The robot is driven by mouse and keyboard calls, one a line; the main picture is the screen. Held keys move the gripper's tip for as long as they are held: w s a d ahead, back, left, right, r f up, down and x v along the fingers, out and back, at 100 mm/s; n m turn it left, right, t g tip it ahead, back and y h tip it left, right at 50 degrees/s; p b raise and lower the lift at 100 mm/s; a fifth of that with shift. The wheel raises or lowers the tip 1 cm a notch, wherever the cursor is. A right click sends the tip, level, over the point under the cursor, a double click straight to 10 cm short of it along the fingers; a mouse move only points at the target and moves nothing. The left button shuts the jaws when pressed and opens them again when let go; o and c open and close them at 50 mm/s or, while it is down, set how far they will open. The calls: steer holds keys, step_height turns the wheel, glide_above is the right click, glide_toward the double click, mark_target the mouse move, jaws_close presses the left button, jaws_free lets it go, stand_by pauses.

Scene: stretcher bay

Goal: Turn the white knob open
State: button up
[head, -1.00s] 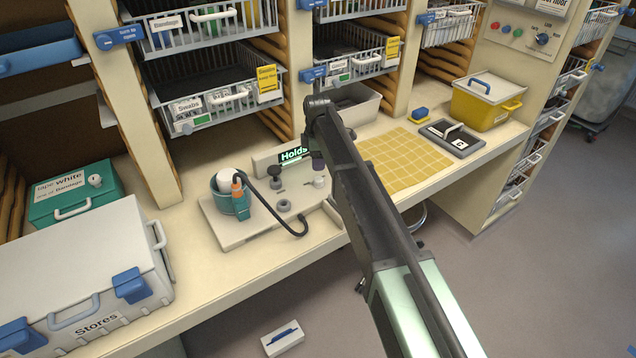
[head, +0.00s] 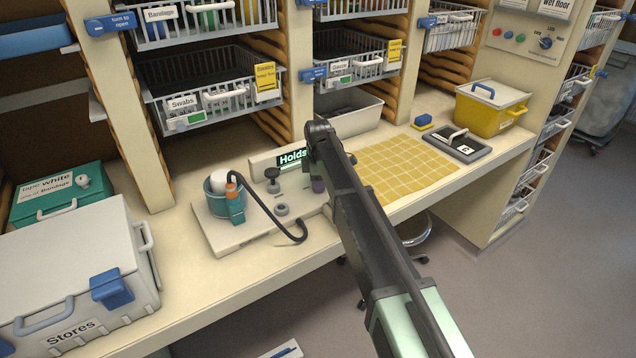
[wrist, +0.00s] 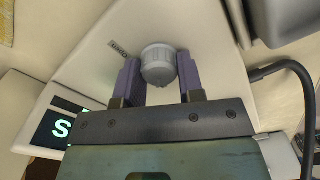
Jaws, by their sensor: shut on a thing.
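The white knob (wrist: 159,65) is round and pale with a ribbed rim, and stands up from a light panel in the wrist view. My gripper (wrist: 158,60) has one purple finger on each side of it and is shut on it. In the head view my gripper (head: 318,185) is low over the right end of the pale board (head: 235,240) on the counter. The knob is hidden there behind my gripper and arm.
A dark knob (head: 272,175) and a grey ring (head: 282,209) are close by. A yellow grid mat (head: 405,170) lies to the right.

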steer(key=shift+m, duration=0.4)
steer(key=m, duration=0.3)
steer(key=shift+m, duration=0.4)
steer(key=m, duration=0.4)
steer(key=shift+m, duration=0.3)
steer(key=m, duration=0.4)
steer(key=shift+w, duration=0.1)
steer(key=m, duration=0.4)
steer(key=shift+d+m, duration=0.1)
steer(key=shift+m, duration=0.2)
steer(key=o, duration=0.9)
